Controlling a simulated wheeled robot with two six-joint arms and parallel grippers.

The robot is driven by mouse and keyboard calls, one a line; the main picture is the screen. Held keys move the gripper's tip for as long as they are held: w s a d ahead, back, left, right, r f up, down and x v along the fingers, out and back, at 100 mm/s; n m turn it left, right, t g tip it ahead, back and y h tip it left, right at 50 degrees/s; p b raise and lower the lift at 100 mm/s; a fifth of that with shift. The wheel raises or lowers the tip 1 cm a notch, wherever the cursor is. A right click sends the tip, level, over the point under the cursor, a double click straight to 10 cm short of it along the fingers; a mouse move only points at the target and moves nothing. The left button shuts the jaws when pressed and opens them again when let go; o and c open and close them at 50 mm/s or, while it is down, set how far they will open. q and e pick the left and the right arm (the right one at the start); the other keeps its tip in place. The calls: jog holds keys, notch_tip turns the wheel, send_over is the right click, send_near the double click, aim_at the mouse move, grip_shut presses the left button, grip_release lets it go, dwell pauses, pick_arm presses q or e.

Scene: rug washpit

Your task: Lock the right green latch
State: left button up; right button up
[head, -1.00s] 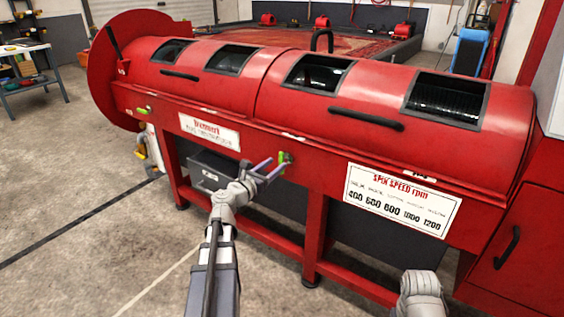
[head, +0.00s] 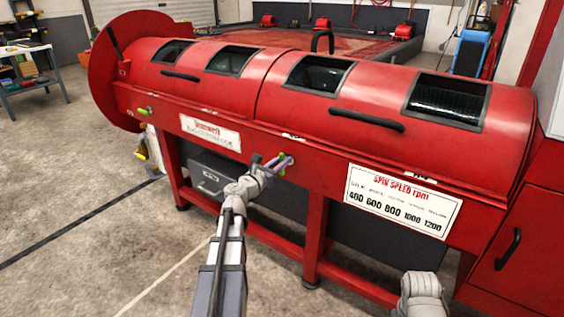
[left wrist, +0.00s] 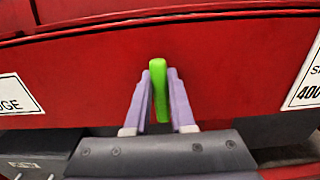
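The right green latch (head: 287,161) is on the front of the red drum machine, left of the spin speed sign. My left gripper (head: 272,163) is at this latch, its purple fingers close together. In the left wrist view the green latch (left wrist: 159,90) stands upright between the two fingers, which lie close along both its sides; the gripper looks shut on it. A second green latch (head: 145,111) is at the left end of the machine's front. Only a grey link of my right arm shows at the bottom; its gripper is out of view.
The red drum machine (head: 215,95) fills the middle, with white signs (head: 402,200) on its front and black handles (head: 365,119) on its lids. Red legs (head: 315,240) stand below. The concrete floor at the left is clear up to a work table (head: 38,80).

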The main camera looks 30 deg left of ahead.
pick_arm(q)
grip_shut()
jog(key=shift+m, duration=0.3)
jog(key=m, duration=0.3)
jog(key=shift+d+f+m, duration=0.1)
jog(key=shift+d+m, duration=0.15)
jog(key=shift+m, duration=0.15)
jog(key=shift+s+d+f+m+b, duration=0.1)
jog(key=shift+d+f+m+b, duration=0.1)
jog(key=shift+m, duration=2.05)
jog(key=shift+w+d+f+m+b, duration=0.15)
jog(key=shift+m+b, duration=0.1)
jog(key=shift+m, duration=2.05)
jog(key=shift+s+d+f+m+b, duration=0.1)
jog(key=shift+s+f+m+b, duration=0.1)
jog(key=shift+m, duration=2.05)
